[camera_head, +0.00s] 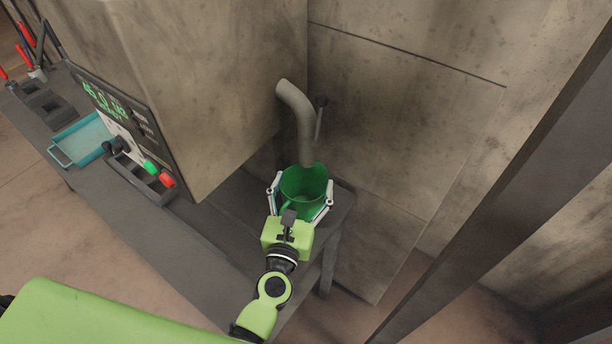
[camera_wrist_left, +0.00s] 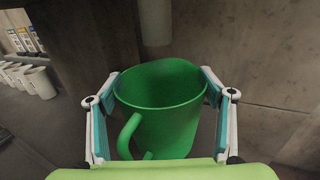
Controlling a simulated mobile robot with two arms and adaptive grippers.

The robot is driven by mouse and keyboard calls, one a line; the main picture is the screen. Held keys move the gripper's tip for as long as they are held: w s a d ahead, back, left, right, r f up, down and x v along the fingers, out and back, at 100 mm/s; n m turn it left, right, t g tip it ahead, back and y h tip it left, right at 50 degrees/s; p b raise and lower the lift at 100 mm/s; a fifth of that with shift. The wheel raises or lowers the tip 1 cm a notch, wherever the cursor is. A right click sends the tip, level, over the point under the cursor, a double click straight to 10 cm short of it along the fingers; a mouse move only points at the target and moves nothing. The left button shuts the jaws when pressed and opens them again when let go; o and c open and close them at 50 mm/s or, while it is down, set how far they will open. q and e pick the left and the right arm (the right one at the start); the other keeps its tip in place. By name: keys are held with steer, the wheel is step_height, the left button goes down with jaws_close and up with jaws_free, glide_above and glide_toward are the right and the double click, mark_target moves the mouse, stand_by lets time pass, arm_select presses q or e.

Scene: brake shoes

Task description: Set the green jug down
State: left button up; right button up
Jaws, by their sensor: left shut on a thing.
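The green jug (camera_head: 304,186) is upright under the end of a grey bent pipe (camera_head: 300,122), at the right end of the dark bench. My left gripper (camera_head: 301,198) is shut on the jug, with one finger on each side. In the left wrist view the jug (camera_wrist_left: 160,108) sits between the two fingers of the gripper (camera_wrist_left: 160,110), its handle toward the wrist. The jug looks empty. Its base is hidden by my gripper, so I cannot tell whether it touches the bench. My right gripper is not in view.
A large machine box (camera_head: 205,80) with a control panel stands left of the jug. A teal tray (camera_head: 82,141) lies on the bench (camera_head: 150,228) further left. A wall panel (camera_head: 400,130) stands close behind the pipe. Several white cups (camera_wrist_left: 40,84) show at left in the wrist view.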

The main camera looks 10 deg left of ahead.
mark_target(308, 172)
arm_select(q)
steer(key=w, duration=0.3)
steer(key=shift+w+r+p, duration=0.15)
steer(key=shift+r+p, duration=0.1)
steer(key=shift+p, duration=0.1)
step_height(308, 172, down, 2)
steer(key=shift+b, duration=0.3)
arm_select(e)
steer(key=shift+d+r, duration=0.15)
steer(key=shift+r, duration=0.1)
arm_select(q)
steer(key=shift+s+r, duration=0.1)
steer(key=shift+s, duration=0.1)
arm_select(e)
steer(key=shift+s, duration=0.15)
arm_select(q)
steer(key=shift+f, duration=0.2)
steer(key=o, duration=1.6)
steer(key=shift+o, duration=0.2)
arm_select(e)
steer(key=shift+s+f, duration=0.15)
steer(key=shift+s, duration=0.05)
